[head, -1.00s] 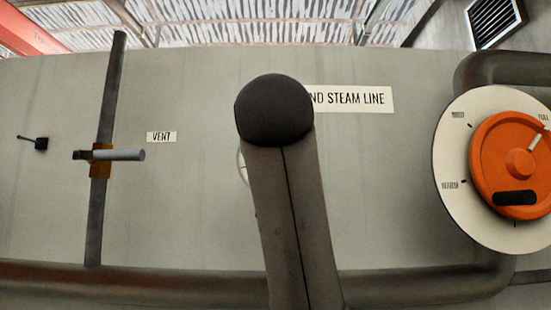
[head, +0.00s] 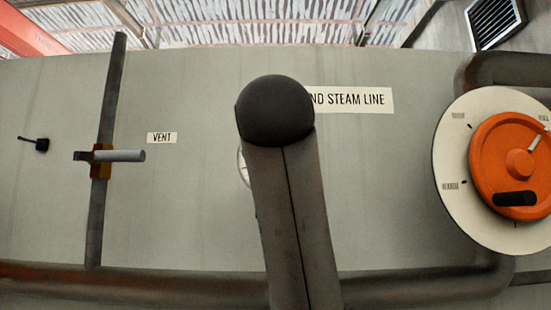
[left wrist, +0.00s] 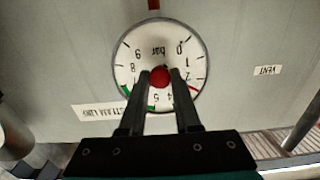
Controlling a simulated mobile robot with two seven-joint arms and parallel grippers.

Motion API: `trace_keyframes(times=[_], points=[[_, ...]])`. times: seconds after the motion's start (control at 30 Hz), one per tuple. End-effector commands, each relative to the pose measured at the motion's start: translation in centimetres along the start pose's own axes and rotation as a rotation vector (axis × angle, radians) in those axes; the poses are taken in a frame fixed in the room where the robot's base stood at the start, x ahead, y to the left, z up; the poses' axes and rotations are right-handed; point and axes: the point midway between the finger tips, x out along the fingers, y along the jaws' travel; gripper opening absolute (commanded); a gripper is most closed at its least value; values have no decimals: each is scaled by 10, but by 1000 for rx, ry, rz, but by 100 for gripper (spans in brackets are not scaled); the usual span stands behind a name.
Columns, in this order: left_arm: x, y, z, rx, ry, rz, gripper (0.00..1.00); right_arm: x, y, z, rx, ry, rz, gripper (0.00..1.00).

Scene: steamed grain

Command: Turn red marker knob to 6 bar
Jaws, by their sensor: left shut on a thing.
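A round white gauge (left wrist: 128,52) marked in bar shows upside down in the left wrist view. Its red knob (left wrist: 160,77) is at the centre of the face. My left gripper (left wrist: 160,74) is shut on the red knob, one dark finger on each side. A short red mark shows on the gauge's right side, near the 2, and green marks show at the lower left. The fingers hide part of the lower scale. In the head view my own arm covers the gauge except for a thin sliver of rim (head: 241,167). My right gripper is not in view.
The grey wall panel carries a steam line label (head: 352,99) and a vent label (head: 162,137). A vent lever (head: 122,156) is at the left. An orange handwheel (head: 490,165) on a white dial is at the right. A thick pipe (head: 110,281) runs along the bottom.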

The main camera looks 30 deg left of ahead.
Motion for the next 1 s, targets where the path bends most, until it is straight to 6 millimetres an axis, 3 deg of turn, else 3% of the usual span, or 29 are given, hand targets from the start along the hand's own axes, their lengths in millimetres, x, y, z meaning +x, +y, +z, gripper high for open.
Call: trace_keyframes(times=[0.37,1.0], points=[[0,0,1,168,-1,-37,0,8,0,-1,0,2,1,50],[0,2,3,754,-1,-163,0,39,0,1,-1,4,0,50]])
